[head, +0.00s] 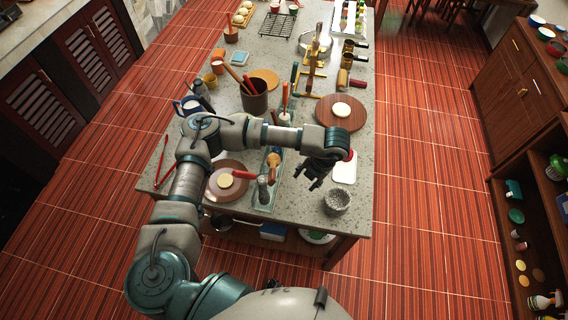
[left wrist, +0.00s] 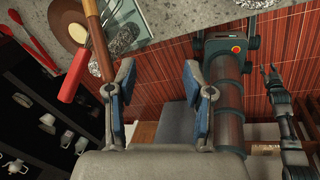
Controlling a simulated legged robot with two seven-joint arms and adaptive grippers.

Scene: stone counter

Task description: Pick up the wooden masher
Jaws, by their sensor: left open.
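A brown wooden handle (left wrist: 101,52), probably the wooden masher, slopes past the left finger in the left wrist view. In the head view, a brown and grey tool (head: 263,190) at the tray near the counter's front edge seems to be the same thing; its shape is unclear. My left gripper (head: 309,180) is open and empty, right of that tool and left of the stone mortar. Its spread fingers also show in the left wrist view (left wrist: 157,70). My right gripper (left wrist: 269,70) shows small at the right of the left wrist view; its jaw state is unclear.
A stone mortar (head: 337,202) stands near the front right corner. A red handle (head: 243,175) lies over a round brown board (head: 213,188). Red tongs (head: 161,165) lie at the left edge. A white board (head: 345,172) lies behind the mortar. A utensil pot (head: 254,98) stands farther back.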

